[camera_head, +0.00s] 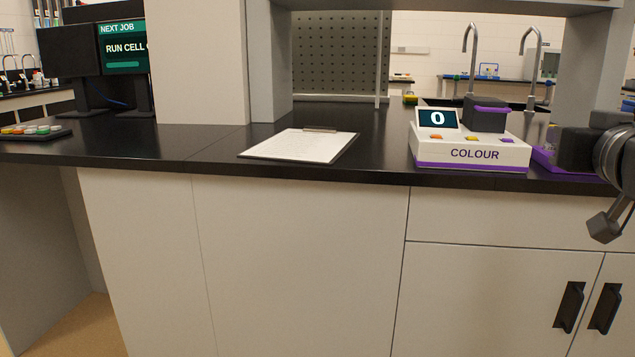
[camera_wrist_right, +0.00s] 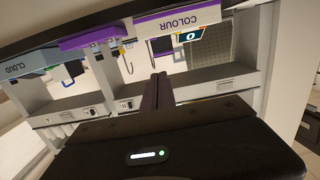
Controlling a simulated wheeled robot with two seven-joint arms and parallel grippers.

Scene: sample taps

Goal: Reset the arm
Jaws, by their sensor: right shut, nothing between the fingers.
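My right gripper (camera_head: 604,228) hangs at the right edge of the head view, in front of the bench and below its top, with much of the arm cut off by the frame. Its two dark fingers (camera_wrist_right: 157,90) are together in the right wrist view, with nothing between them. The white and purple COLOUR device (camera_head: 470,152) stands on the bench to the left of the gripper, apart from it. Its display reads 0. It shows upside down in the wrist view (camera_wrist_right: 178,24). My left gripper is not in view.
The black bench top (camera_head: 385,160) holds a clipboard (camera_head: 300,145) with paper, a monitor (camera_head: 123,46) at left and a tray of coloured pieces (camera_head: 35,131). A purple-based dark thing sits near my arm. A CLOUD device (camera_wrist_right: 25,62) shows in the wrist view. Cabinet handles (camera_head: 569,306) are below.

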